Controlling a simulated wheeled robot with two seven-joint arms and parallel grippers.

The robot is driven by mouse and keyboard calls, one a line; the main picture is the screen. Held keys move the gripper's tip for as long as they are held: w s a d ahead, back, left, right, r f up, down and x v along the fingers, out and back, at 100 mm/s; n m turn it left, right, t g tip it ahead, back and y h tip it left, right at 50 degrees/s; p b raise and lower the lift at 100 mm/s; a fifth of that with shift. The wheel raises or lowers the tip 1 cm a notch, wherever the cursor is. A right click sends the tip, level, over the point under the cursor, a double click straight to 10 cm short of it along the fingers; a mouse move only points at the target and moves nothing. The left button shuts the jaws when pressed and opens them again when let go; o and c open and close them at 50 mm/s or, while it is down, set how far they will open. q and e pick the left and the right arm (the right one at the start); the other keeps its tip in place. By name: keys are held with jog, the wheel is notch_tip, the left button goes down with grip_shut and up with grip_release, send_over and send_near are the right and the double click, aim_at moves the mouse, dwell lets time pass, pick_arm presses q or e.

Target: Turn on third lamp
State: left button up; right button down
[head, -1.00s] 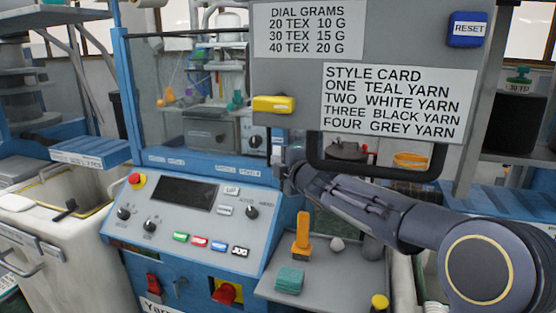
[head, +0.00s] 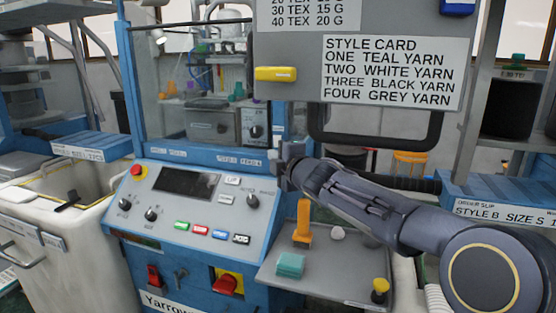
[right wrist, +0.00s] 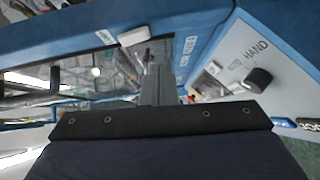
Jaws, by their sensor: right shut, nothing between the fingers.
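No lamp can be clearly told apart in these views. The machine's blue ledge carries several small labels (head: 226,161) above the sloped control panel (head: 190,200); their text is too small to read surely. My right gripper (head: 283,166) is at the panel's upper right corner in the head view, mostly hidden by its own wrist. In the right wrist view its fingers (right wrist: 157,85) are shut and empty, pointing at the blue frame. A white block (right wrist: 133,36) lies ahead of them on that frame, apart from them as far as I can tell. My left gripper is not in view.
A grey board with a style card (head: 391,73), a yellow handle (head: 276,74) and a dark bar handle (head: 375,146) hangs above my right arm. A side shelf (head: 330,265) holds an orange lever (head: 303,222) and a teal block (head: 290,265). A white bin (head: 60,230) stands left.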

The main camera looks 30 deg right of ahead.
pick_arm(q)
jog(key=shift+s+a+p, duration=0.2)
jog(key=shift+p, duration=0.1)
pick_arm(e)
jog(key=s+a+f, duration=0.1)
jog(key=s, duration=0.9)
jog(key=shift+s+a, duration=0.2)
jog(key=shift+s, duration=0.05)
jog(key=shift+f, duration=0.1)
